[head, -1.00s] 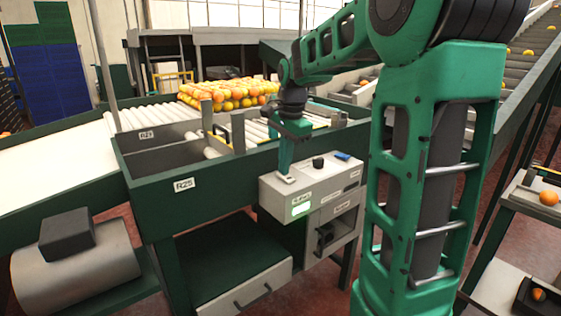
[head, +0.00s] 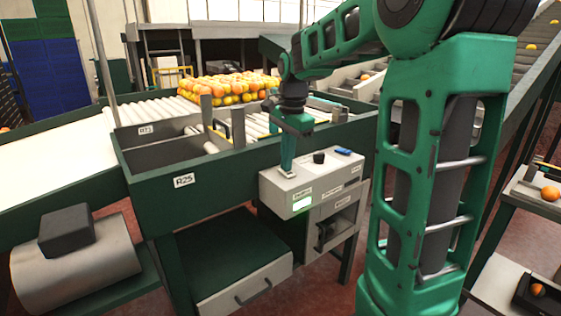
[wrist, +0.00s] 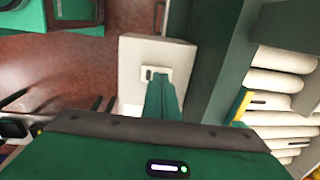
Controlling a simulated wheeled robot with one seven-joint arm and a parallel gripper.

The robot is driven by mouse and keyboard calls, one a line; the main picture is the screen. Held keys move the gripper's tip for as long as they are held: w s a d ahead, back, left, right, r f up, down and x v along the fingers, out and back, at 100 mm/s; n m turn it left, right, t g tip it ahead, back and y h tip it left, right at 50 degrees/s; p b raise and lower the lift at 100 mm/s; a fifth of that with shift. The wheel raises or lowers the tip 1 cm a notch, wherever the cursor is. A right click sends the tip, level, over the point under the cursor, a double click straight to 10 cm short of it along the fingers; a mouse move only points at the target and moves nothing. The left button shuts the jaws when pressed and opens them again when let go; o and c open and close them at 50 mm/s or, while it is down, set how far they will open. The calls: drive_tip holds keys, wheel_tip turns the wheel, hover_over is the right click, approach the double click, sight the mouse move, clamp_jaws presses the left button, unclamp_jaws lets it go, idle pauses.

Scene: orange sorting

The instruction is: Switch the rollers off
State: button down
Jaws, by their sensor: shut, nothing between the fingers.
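A light grey control box (head: 272,190) is fixed to the front of the dark green roller frame (head: 150,200). My gripper (head: 288,172) points down over the left part of the box top, fingers together and empty. In the wrist view my fingertips (wrist: 160,84) are at a small pale switch plate (wrist: 148,72) with a dark slot. The fingers partly cover it, so touch and switch position cannot be told. The white rollers (head: 140,112) run behind.
A pile of oranges (head: 228,88) sits on the rollers at the back. A green trough wall labelled R25 (head: 205,182) stands left of the box. A drawer unit (head: 245,286) is below. Shelves with oranges (head: 550,194) stand at the right.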

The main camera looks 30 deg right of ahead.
sight(293, 175)
drive_tip(key=shift+s, duration=0.45)
drive_tip(key=shift+r, duration=0.1)
drive_tip(key=shift+r, duration=0.45)
wheel_tip(293, 175, up, 13)
drive_tip(key=s, duration=0.1)
drive_tip(key=shift+s, duration=0.4)
drive_tip(key=shift+d+f, duration=0.1)
drive_tip(key=s+a+f+n+g, duration=0.1)
drive_tip(key=s+f+n, duration=1)
drive_tip(key=s+f, duration=1.2)
drive_tip(key=s+a, duration=0.1)
drive_tip(key=s, duration=0.2)
drive_tip(key=shift+a, duration=0.15)
